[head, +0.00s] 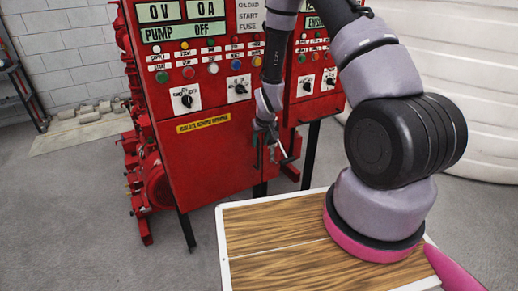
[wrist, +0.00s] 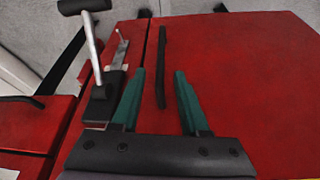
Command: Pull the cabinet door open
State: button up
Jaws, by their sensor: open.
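The red cabinet (head: 215,148) stands ahead with its front door panel facing me, and the panel looks shut. My gripper (head: 268,138) is at the cabinet's right front edge in the head view. In the wrist view my gripper (wrist: 159,72) has its two green fingers apart, pointing at the red door (wrist: 235,75). A thin dark bar, which looks like a handle (wrist: 162,65), stands on the red surface between the fingers in that view. I cannot tell whether a finger touches it. A silver lever with a black T-shaped grip (wrist: 90,35) is just left of the fingers.
A second red cabinet (head: 317,85) is close on the right, with a gap between the two. Red pump parts (head: 155,185) are at the left. Grey floor (head: 75,220) is clear at left front. A ribbed white tank (head: 480,110) stands at right.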

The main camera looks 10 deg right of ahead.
jog(key=x, duration=0.4)
jog(key=shift+w+f, duration=0.2)
jog(key=shift+f, duration=0.15)
grip_shut()
dwell(1.2)
